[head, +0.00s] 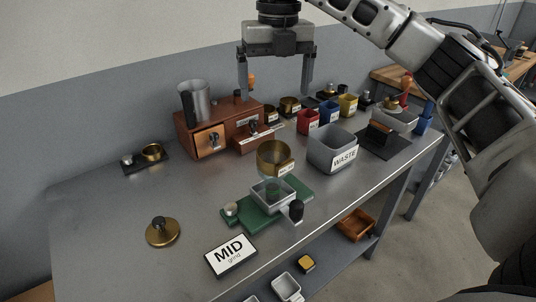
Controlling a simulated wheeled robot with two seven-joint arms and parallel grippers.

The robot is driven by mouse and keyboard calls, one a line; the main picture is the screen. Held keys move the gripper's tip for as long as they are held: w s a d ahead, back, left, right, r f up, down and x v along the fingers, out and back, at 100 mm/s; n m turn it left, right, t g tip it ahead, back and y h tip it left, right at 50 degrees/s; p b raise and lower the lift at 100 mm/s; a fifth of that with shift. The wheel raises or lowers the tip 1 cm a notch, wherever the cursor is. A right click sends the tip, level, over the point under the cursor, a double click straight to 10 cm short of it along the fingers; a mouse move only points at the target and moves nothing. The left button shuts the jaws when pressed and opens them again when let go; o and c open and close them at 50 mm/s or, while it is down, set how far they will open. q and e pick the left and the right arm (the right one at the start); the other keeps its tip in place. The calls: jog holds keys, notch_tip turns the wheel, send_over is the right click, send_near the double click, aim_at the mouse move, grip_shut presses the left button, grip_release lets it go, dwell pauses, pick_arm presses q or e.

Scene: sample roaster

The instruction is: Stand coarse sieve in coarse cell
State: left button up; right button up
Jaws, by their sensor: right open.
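My right gripper (276,92) is open and empty, fingers pointing down, above the back of the table by the wooden drawer box. My left gripper is not in view.
A wooden drawer box (192,143) carries a metal cylinder (194,102). A grey WASTE bin (325,148) stands right of centre, with red (307,122), blue (328,113) and yellow (348,105) bins behind. A brass lid (162,233) and MID sign (231,256) lie in front.

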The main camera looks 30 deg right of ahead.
jog(key=b, duration=0.2)
send_over(273, 162)
jog(key=f, duration=0.9)
jog(key=shift+s+d+f, duration=0.2)
jog(key=shift+d+f, duration=0.05)
jog(key=shift+d, duration=0.15)
jog(key=shift+w+a+f+p, duration=0.1)
jog(key=shift+a+f+p, duration=0.1)
jog(key=shift+f, duration=1.3)
jog(key=shift+w+a+f+p, duration=0.1)
jog(key=shift+a+f+p, duration=0.1)
jog(key=shift+f, duration=1.25)
jog(key=c, duration=1.1)
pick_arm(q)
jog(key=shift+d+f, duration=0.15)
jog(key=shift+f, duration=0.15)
pick_arm(e)
jog(key=shift+c, duration=0.5)
jog(key=shift+r, duration=0.15)
